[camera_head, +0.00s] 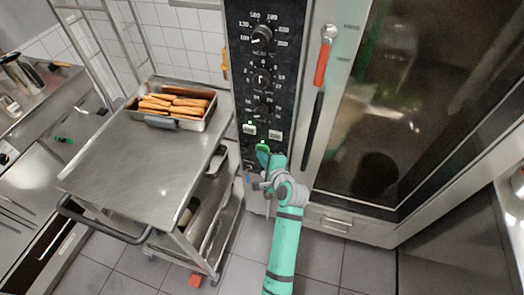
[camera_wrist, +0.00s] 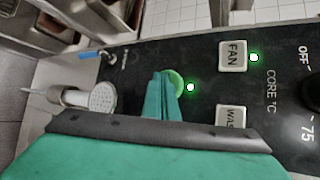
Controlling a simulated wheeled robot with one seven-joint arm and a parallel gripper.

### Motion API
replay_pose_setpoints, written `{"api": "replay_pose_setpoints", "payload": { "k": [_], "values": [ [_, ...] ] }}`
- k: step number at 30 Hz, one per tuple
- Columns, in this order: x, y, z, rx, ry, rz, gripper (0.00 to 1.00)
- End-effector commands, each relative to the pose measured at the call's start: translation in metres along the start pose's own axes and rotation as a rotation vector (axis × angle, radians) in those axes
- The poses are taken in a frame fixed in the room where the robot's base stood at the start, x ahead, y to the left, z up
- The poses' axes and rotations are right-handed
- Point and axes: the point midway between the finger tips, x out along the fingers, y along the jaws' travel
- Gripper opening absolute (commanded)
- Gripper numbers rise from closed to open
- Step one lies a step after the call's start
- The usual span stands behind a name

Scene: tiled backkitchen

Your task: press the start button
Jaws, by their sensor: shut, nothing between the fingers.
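The green round start button (camera_wrist: 177,80) is on the black oven panel, partly hidden behind my fingers in the wrist view. In the head view, green (camera_head: 262,147) shows low on the panel, just above my fingers. My teal gripper (camera_wrist: 162,76) is shut and empty, with its tips over the left part of the button. I cannot tell whether they touch it. A small green light (camera_wrist: 191,87) is lit beside the button. In the head view my gripper (camera_head: 264,154) is in front of the lower panel.
The white FAN button (camera_wrist: 233,55) and WASH button (camera_wrist: 231,118) are to the right of my fingers. A white shower head (camera_wrist: 103,97) is to the left. The oven's red-and-black door handle (camera_head: 320,90) is right of the panel. A steel cart (camera_head: 140,165) stands left.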

Motion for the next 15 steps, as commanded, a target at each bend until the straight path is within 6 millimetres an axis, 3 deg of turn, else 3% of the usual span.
{"api": "replay_pose_setpoints", "payload": {
  "k": [15],
  "values": [
    [-0.0099, 0.007, 0.0067, 0.0, 0.001, 0.0, 0.0]
  ]
}}
